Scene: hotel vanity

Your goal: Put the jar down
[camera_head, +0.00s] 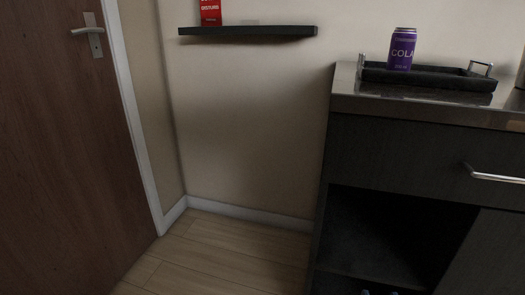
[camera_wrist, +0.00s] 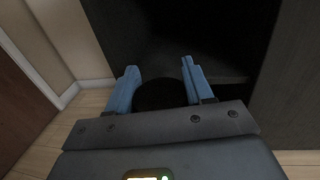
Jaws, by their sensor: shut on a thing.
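My gripper (camera_wrist: 160,80) shows in the wrist view with its two blue fingers on either side of a dark, rounded thing, which I take to be the jar (camera_wrist: 160,96). The fingers are shut on it. Its lower part is hidden behind the gripper body, and its outline is hard to make out against the dark background. The gripper points toward the dark open compartment of the cabinet (camera_wrist: 215,30). I cannot tell whether the jar touches any surface.
In the head view, the dark vanity (camera_head: 420,150) has an open lower compartment (camera_head: 385,235). A black tray (camera_head: 440,83) on its counter holds a purple cola can (camera_head: 402,50). A brown door (camera_head: 50,150) stands left; the floor (camera_head: 220,250) between is clear.

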